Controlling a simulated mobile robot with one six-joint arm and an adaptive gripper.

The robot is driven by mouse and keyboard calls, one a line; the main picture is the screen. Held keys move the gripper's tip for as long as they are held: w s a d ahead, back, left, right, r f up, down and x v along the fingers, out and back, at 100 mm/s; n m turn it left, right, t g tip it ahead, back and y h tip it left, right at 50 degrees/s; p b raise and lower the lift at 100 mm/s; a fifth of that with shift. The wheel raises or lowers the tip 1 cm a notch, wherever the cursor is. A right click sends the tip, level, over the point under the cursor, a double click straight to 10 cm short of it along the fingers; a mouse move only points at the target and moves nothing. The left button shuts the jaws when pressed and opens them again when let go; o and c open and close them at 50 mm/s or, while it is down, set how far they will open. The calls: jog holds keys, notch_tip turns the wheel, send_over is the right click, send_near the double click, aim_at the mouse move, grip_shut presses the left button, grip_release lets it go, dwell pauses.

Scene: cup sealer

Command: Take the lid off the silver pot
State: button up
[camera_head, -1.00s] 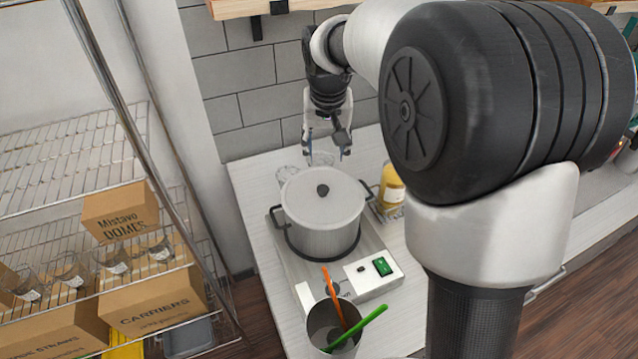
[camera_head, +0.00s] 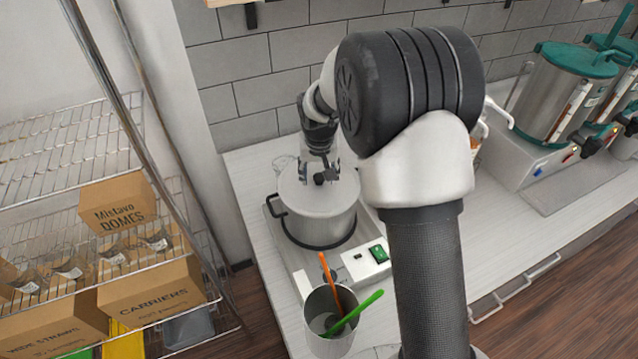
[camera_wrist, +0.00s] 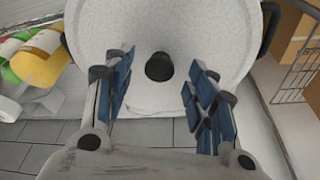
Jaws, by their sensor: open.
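The silver pot (camera_head: 322,226) stands on a hot plate, with its light grey lid (camera_head: 300,198) on top. The lid's black knob (camera_wrist: 159,67) shows in the wrist view, in the gap between my fingers and slightly beyond their tips. My gripper (camera_head: 319,176) is over the lid in the head view, with the knob close to its fingertips. My gripper (camera_wrist: 160,76) is open, with blue pads on either side of the knob and visible space on both sides. I cannot tell how far the fingertips are above the lid.
A hot plate (camera_head: 341,262) with a green switch carries the pot. A metal cup (camera_head: 330,318) with orange and green utensils stands in front. Bottles (camera_wrist: 40,55) stand beside the pot. A wire shelf with boxes (camera_head: 117,202) is at left; steel dispensers (camera_head: 560,95) are at right.

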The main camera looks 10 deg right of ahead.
jog(key=shift+w+f, duration=0.15)
jog(key=shift+f, duration=0.35)
jog(key=shift+d, duration=0.1)
jog(key=shift+r, duration=0.1)
grip_shut()
